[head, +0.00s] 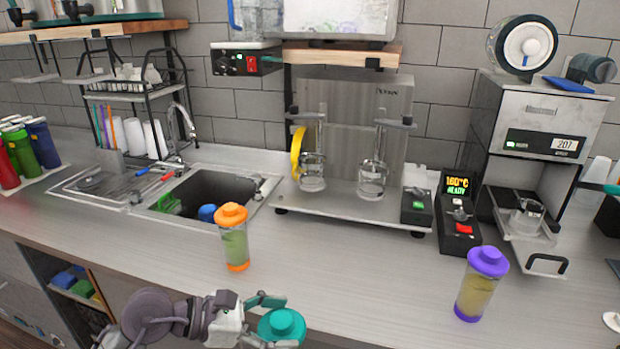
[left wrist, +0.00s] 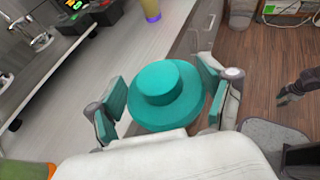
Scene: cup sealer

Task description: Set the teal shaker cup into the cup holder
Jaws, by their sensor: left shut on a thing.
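The teal shaker cup (head: 282,325) is at the bottom of the head view, in front of the counter's edge. Only its lid and upper part show. In the left wrist view its round teal lid (left wrist: 165,85) sits between the teal finger pads. My left gripper (head: 268,318) is shut on the cup, with one finger on each side. The sealing machine (head: 545,125) stands at the right, its tray (head: 540,245) pulled out with a clear round vessel (head: 526,215) on it. I cannot tell for sure whether that vessel is the cup holder. A dark gripper, apparently my right one (left wrist: 296,88), shows at the wrist view's right edge, its jaws unclear.
An orange-lidded shaker (head: 234,240) stands on the counter near the sink (head: 215,190). A purple-lidded shaker (head: 480,285) stands at the front right. A small black control box (head: 459,220) is beside the sealing machine. The counter (head: 350,280) between the two shakers is clear.

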